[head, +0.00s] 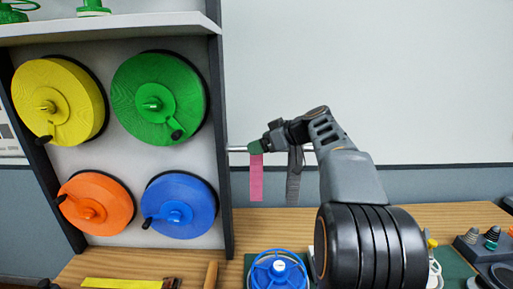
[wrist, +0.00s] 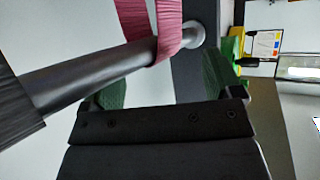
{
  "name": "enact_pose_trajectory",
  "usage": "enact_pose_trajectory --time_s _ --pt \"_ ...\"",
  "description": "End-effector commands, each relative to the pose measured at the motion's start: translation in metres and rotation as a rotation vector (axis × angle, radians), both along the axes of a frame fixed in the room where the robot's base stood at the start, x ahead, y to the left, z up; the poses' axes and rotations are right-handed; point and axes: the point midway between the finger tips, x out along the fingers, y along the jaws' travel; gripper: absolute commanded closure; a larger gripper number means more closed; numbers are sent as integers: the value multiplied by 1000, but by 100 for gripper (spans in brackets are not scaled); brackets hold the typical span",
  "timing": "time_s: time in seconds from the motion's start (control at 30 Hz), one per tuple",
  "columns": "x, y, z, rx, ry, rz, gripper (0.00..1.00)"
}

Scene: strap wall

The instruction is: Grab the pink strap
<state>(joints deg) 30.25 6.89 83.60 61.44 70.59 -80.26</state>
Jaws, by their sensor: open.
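The pink strap (head: 256,180) hangs straight down from a metal rod beside the rack of reels. In the wrist view the pink strap (wrist: 168,35) is looped over the rod, near its round end stop. My gripper (head: 257,147) is at the top of the strap, at rod height. In the wrist view my gripper (wrist: 165,84) is open, its green fingers apart on either side of the strap's place on the rod. The rod passes in front of part of the left finger. I cannot tell whether a finger touches the strap.
A dark grey strap (head: 293,178) hangs on the same rod (head: 238,149), to the right. A rack panel (head: 222,130) with yellow, green, orange and blue reels stands at the left. Below is a wooden bench (head: 240,226) with a blue spool (head: 279,270) and tools.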

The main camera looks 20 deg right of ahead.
Motion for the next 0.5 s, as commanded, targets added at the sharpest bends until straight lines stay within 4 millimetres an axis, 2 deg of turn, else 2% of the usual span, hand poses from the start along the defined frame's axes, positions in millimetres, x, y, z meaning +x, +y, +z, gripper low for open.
enact_pose_trajectory --time_s 0.5 --pt "10 8 -7 0 0 1 15"
